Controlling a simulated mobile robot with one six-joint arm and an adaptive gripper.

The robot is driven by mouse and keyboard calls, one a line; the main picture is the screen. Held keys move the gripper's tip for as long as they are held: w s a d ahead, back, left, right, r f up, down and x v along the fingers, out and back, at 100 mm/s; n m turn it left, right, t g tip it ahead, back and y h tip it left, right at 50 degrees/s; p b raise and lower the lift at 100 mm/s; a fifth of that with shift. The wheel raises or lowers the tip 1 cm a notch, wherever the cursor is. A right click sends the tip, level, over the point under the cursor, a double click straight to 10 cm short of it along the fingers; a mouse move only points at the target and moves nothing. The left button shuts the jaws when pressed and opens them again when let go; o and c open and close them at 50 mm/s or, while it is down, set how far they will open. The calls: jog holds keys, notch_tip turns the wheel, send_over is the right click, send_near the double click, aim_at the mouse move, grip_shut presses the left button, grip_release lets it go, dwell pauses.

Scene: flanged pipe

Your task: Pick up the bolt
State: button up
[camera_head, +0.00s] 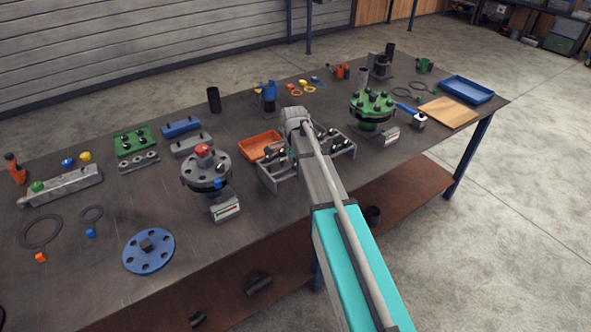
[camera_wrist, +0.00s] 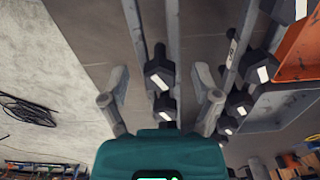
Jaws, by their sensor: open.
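Dark hex-head bolts sit in a grey rail rack (camera_head: 348,152) near the table's middle; my arm hides part of it. In the wrist view two dark bolts, a farther one (camera_wrist: 159,72) and a nearer one (camera_wrist: 165,106), lie between my gripper's (camera_wrist: 160,82) fingers. The fingers are spread apart with a gap on both sides of these bolts, and no grip shows. More bolts (camera_wrist: 238,101) stand in the rack to the right. I cannot tell which bolt is the task's. In the head view my arm hides the gripper.
An orange tray (camera_head: 259,145) is just left of the rack; it also shows in the wrist view (camera_wrist: 300,45). A grey flange (camera_head: 205,172) with a red knob stands left, a green flange (camera_head: 372,106) right. The front table edge is close.

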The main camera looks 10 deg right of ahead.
aim_at(294, 164)
dwell(0.3)
grip_shut()
dwell(0.3)
jog(key=shift+r, duration=0.15)
notch_tip(294, 164, up, 10)
jog(key=p, duration=1)
jog(key=shift+f, duration=0.2)
dwell(0.5)
jog(key=shift+f+b, duration=0.2)
jog(key=shift+b, duration=0.1)
